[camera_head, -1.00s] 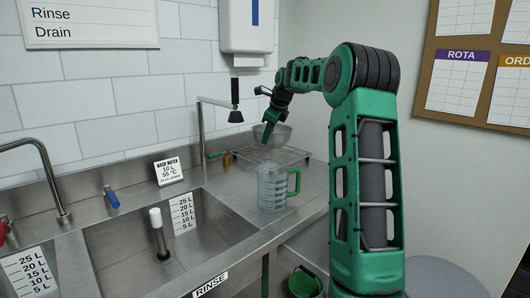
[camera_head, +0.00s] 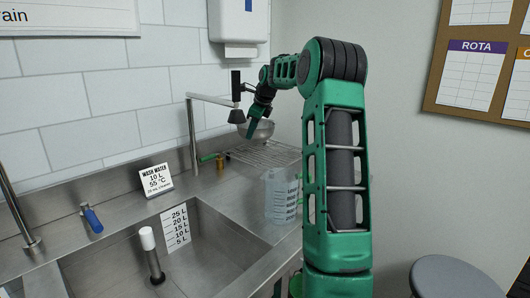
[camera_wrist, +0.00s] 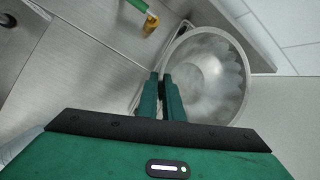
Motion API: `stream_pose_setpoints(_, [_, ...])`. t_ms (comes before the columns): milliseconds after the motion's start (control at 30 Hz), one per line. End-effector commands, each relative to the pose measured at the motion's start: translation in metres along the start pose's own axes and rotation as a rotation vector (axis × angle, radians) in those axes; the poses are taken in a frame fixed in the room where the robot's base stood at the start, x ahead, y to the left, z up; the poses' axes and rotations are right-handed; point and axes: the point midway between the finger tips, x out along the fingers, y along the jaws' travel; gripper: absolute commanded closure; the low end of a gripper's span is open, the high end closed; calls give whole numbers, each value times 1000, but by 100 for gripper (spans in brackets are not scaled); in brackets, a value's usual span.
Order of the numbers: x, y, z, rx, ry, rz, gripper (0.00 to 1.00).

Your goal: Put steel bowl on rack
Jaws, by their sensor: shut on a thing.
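The steel bowl (camera_head: 259,129) is at the far end of the counter, above or on the wire rack (camera_head: 262,154). In the wrist view the bowl (camera_wrist: 208,76) fills the upper right, with its inside facing the camera. My gripper (camera_head: 252,135) is shut on the bowl's near left rim; in the wrist view its two fingers (camera_wrist: 166,88) pinch that rim. A bit of the rack shows beside the bowl in the wrist view. I cannot tell whether the bowl touches the rack.
A clear measuring jug (camera_head: 280,196) stands on the counter in front of the rack. A green-handled brush (camera_head: 212,157) and a small brass item (camera_head: 221,161) lie left of the rack. A tap (camera_head: 194,130) and a sink (camera_head: 190,250) are further left. The wall is close behind the bowl.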

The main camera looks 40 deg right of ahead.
Motion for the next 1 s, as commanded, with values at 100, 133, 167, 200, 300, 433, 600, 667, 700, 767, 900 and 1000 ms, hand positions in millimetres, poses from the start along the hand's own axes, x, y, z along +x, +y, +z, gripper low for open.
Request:
stream_pose_setpoints(100, [11,-14,-24,2,1,0,100])
stream_pose_setpoints(133, [13,-17,-30,2,1,-1,100])
stream_pose_setpoints(167, [16,-20,-35,3,1,-1,100])
stream_pose_setpoints(200, [19,-24,-43,3,1,0,100])
stream_pose_setpoints(300, [26,-32,-57,1,0,0,100])
stream_pose_setpoints(433, [32,-40,-70,0,0,-1,100])
stream_pose_setpoints(600, [37,-42,-76,-1,-1,-1,100])
stream_pose_setpoints(667, [42,-40,-77,-1,0,1,100])
stream_pose_setpoints(700, [46,-38,-79,-1,0,2,100])
stream_pose_setpoints(767, [54,-35,-82,-1,0,2,100])
stream_pose_setpoints(900, [68,-31,-88,-2,-1,2,100])
stream_pose_setpoints(1000, [70,-31,-89,-2,-1,0,100])
